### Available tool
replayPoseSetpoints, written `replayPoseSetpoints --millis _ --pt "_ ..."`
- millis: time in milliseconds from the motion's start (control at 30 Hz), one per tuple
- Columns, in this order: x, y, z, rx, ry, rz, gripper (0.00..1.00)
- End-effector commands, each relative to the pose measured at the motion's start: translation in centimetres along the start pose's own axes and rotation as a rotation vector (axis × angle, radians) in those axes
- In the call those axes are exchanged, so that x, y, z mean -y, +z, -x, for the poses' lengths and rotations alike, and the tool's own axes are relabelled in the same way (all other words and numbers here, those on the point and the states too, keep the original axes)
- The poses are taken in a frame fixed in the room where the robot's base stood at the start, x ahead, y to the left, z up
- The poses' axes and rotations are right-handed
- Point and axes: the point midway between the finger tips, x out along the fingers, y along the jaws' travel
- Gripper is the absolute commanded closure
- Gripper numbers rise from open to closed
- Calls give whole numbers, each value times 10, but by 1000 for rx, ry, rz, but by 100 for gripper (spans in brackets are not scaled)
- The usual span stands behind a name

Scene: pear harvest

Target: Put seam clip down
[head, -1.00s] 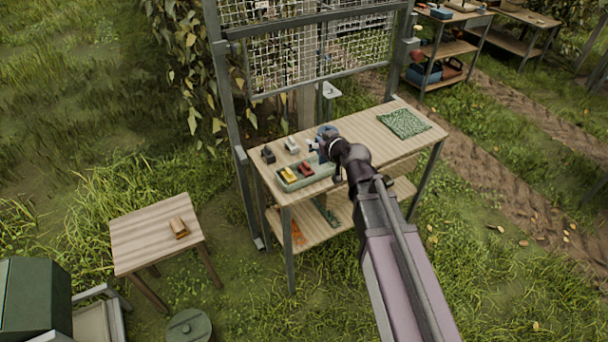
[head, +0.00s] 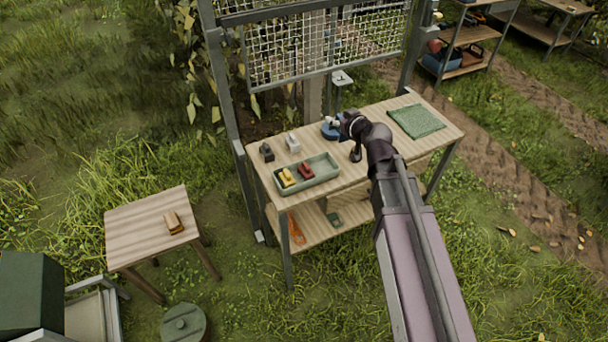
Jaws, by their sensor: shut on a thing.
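My gripper (head: 343,122) is over the back middle of the wooden bench (head: 372,155). It is shut on a small pale thing (head: 333,122), which I take to be the seam clip. The thing is mostly hidden and too small to make out well. A round blue object (head: 330,132) sits on the bench just below and beside it; I cannot tell whether they touch. My arm hides part of the bench's right front.
A green tray (head: 325,173) holds yellow (head: 287,178) and red (head: 306,170) pieces. A black piece (head: 266,152) and a pale grey piece (head: 292,142) stand behind it. A green mat (head: 416,121) lies at right. A mesh panel (head: 320,45) rises behind the bench.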

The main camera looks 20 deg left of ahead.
Motion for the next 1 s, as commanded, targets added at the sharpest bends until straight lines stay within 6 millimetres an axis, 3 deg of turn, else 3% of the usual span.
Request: replayPoseSetpoints --millis 367,567,1000 --pt "16 -1 -5 0 -20 8 80" --pt "23 8 -8 0 -25 10 80" --pt "49 72 -19 2 -28 13 80"
